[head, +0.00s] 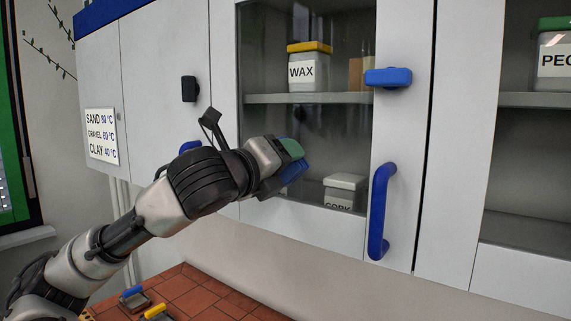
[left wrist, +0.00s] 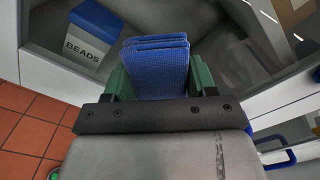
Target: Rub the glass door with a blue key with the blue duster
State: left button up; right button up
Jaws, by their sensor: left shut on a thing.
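The glass door (head: 345,125) with a blue key (head: 388,77) at its right edge is closed in the head view. It has a blue handle (head: 380,215) low on its right side. My left gripper (head: 291,163) is in front of the lower part of the pane, shut on the blue duster (left wrist: 157,68). The duster (head: 292,173) is partly hidden by the gripper in the head view. In the left wrist view it stands out ahead between the green fingers. I cannot tell whether it touches the glass. My right gripper is not in view.
Behind the glass are a WAX jar (head: 308,70) and a CORK jar (head: 345,186); a BEADS jar (left wrist: 88,38) shows in the left wrist view. A red-tiled bench (head: 215,290) below holds small blue-topped (head: 133,293) and yellow-topped (head: 156,311) items.

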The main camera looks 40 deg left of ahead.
aim_at(311, 163)
pick_arm(q)
jog(key=shift+s+a+b, duration=0.15)
jog(key=shift+a+b, duration=0.2)
jog(key=shift+a, duration=1.1)
jog(key=shift+d+p, duration=0.5)
jog(key=shift+p, duration=0.15)
jog(key=shift+d+p, duration=0.5)
jog(key=shift+d, duration=0.45)
jog(key=shift+w+d, duration=0.2)
jog(key=shift+d, duration=0.9)
jog(key=shift+w+d, duration=0.2)
jog(key=shift+d, duration=0.9)
jog(key=shift+a, duration=0.1)
